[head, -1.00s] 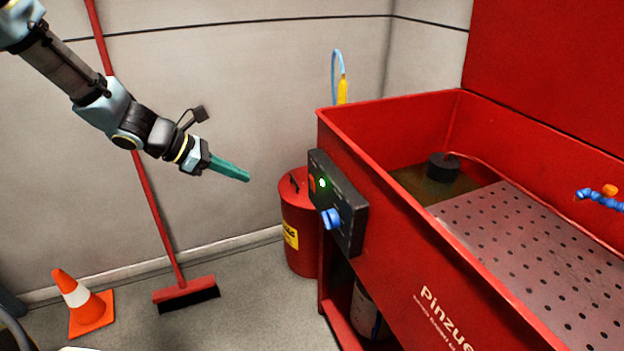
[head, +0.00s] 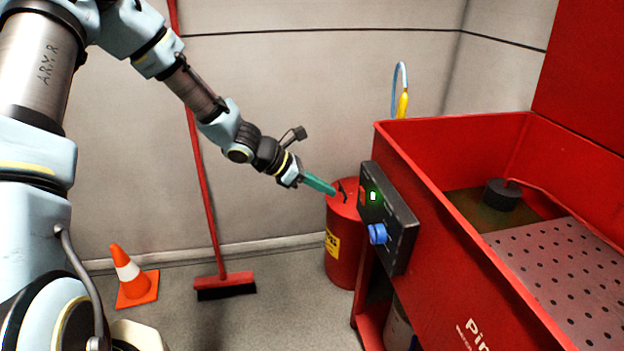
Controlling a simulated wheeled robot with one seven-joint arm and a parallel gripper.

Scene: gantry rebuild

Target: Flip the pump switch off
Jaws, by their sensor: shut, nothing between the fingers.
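The black control panel (head: 400,228) is fixed on the end wall of the red parts washer (head: 450,230). It carries a lit green lamp or rocker (head: 374,197), an orange-red part (head: 363,194) beside it, and a blue knob (head: 377,234) below. Which of these is the pump switch I cannot tell for sure. My gripper (head: 333,191), with teal fingers, is shut and empty. It points right toward the panel, its tips a short way left of the green light and apart from it in the picture.
A red drum (head: 343,245) with a yellow label stands left of the washer, below my gripper. A red broom (head: 224,285) leans on the wall and an orange cone (head: 134,280) stands left. The washer basin holds a black round part (head: 502,194). Floor in front is partly clear.

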